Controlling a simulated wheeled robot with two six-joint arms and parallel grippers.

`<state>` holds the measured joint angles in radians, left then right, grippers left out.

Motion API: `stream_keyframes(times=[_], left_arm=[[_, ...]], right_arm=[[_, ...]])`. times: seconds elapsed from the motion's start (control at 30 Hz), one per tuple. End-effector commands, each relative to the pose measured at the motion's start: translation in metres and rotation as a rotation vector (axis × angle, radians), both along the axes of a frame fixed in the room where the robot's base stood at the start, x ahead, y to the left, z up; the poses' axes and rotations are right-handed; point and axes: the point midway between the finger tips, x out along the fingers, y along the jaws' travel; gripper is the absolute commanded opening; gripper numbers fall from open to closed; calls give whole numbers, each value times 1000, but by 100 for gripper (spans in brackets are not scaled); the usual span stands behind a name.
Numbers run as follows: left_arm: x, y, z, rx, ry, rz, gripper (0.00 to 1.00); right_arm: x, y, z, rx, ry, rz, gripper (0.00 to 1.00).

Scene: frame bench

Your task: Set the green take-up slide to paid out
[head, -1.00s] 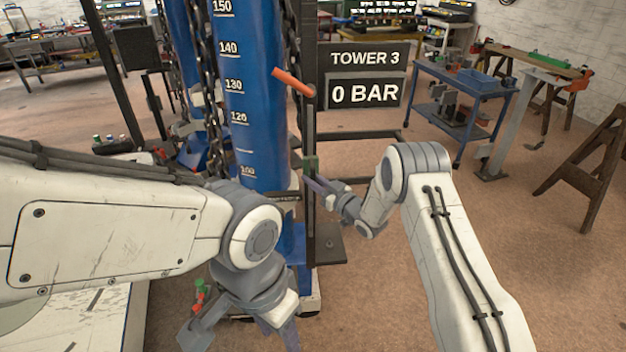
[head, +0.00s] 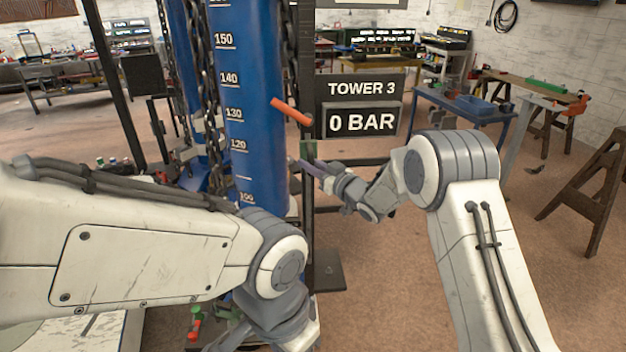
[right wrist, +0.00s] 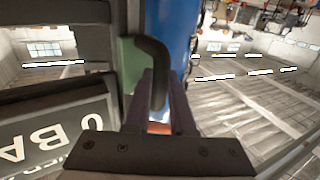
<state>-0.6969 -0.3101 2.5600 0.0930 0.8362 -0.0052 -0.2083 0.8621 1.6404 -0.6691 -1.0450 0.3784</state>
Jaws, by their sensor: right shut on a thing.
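The green take-up slide (head: 308,150) is a small green block on the dark upright rail beside the blue column, below the orange lever. In the right wrist view the green block (right wrist: 129,75) carries a bent black handle (right wrist: 154,62). My right gripper (head: 299,166) is at the slide, shut on this handle. Its dark fingers (right wrist: 168,100) also show on either side of the handle in the right wrist view. My left gripper hangs low at the bottom edge of the head view, mostly cut off, so its jaws cannot be judged.
The blue column (head: 252,120) with a printed scale stands left of the rail, with chains (head: 215,100) beside it. The orange lever (head: 291,111) juts out above the slide. A sign (head: 362,106) reads TOWER 3, 0 BAR.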

Motion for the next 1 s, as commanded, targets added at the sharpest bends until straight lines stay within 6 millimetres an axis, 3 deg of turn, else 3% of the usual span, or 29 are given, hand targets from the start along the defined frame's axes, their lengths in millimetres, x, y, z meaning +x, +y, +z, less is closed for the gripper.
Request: stream_keyframes(times=[0.1, 0.5, 0.53, 0.6, 1.0], left_arm=[[0, 0, 2, 0, 0, 0, 50], [0, 0, 2, 0, 0, 0, 50], [0, 0, 2, 0, 0, 0, 50], [0, 0, 2, 0, 0, 0, 50], [0, 0, -4, 0, 0, 0, 50]], right_arm=[[1, -1, 12, 3, -5, -2, 0], [2, -1, 18, 6, -10, -2, 0], [2, -1, 18, 6, -11, -3, 34], [1, -1, 18, 5, -9, -2, 52], [-4, -5, 11, 1, -1, -2, 52]])
